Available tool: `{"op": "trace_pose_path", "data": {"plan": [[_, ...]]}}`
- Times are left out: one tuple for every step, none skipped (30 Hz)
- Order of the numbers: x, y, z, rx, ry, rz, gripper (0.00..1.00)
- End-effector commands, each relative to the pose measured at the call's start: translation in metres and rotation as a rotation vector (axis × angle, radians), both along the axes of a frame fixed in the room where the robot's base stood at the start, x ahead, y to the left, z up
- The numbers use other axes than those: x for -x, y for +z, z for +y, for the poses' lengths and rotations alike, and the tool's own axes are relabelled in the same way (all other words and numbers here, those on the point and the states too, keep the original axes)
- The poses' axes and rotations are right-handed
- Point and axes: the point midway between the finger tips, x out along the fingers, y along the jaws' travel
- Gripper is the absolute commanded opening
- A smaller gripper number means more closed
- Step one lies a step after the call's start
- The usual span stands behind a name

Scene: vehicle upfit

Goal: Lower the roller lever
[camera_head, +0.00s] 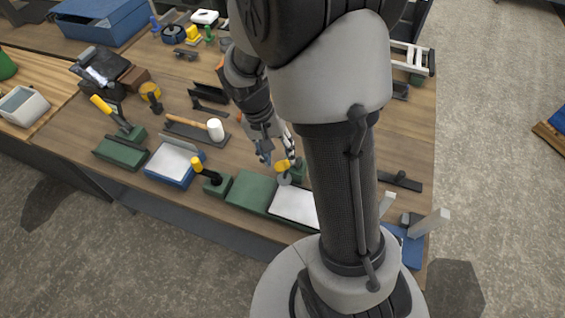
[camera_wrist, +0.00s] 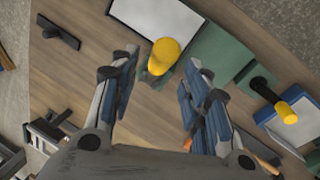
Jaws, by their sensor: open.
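A short lever with a rounded yellow end (camera_wrist: 166,52), likely the roller lever, stands at the edge of a green block (camera_wrist: 215,52) beside a white panel (camera_wrist: 160,14). In the head view its yellow end (camera_head: 282,166) shows close to my gripper (camera_head: 276,156), partly hidden by it. In the wrist view my gripper (camera_wrist: 160,75) is open, with the yellow end ahead between its fingertips. The fingers appear apart from it; exact depth is hard to tell. The lever's lower part is mostly hidden.
A second yellow-handled lever (camera_head: 203,172) on a green base stands left of the block, and another (camera_head: 108,108) farther left. A white-headed mallet (camera_head: 215,130) lies behind. A blue-edged tray (camera_head: 172,166) sits at the front. My arm hides much of the bench's right side.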

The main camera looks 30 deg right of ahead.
Motion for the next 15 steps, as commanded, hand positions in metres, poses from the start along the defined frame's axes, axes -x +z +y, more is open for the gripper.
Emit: {"op": "trace_pose_path", "data": {"plan": [[0.003, -0.012, -0.002, 0.000, -0.002, 0.005, 0.43], [0.003, -0.017, -0.004, -0.001, -0.002, 0.005, 0.43], [0.004, -0.024, -0.005, 0.000, -0.002, 0.004, 0.43], [0.005, -0.028, -0.006, -0.001, -0.001, 0.004, 0.43], [0.005, -0.032, -0.007, 0.000, -0.001, 0.004, 0.43], [0.005, -0.037, -0.008, 0.000, -0.001, 0.002, 0.43], [0.006, -0.040, -0.008, 0.000, -0.001, 0.002, 0.43], [0.007, -0.043, -0.009, -0.001, -0.002, 0.003, 0.43], [0.007, -0.046, -0.010, 0.000, 0.000, 0.002, 0.43], [0.007, -0.048, -0.010, -0.001, 0.000, 0.001, 0.43], [0.007, -0.049, -0.010, -0.001, 0.000, 0.001, 0.43], [0.007, -0.050, -0.011, 0.000, 0.000, 0.000, 0.43], [0.008, -0.051, -0.011, 0.000, 0.000, 0.000, 0.43], [0.008, -0.052, -0.011, 0.000, 0.000, 0.000, 0.43], [0.007, -0.052, -0.011, 0.000, 0.000, 0.000, 0.43]]}}
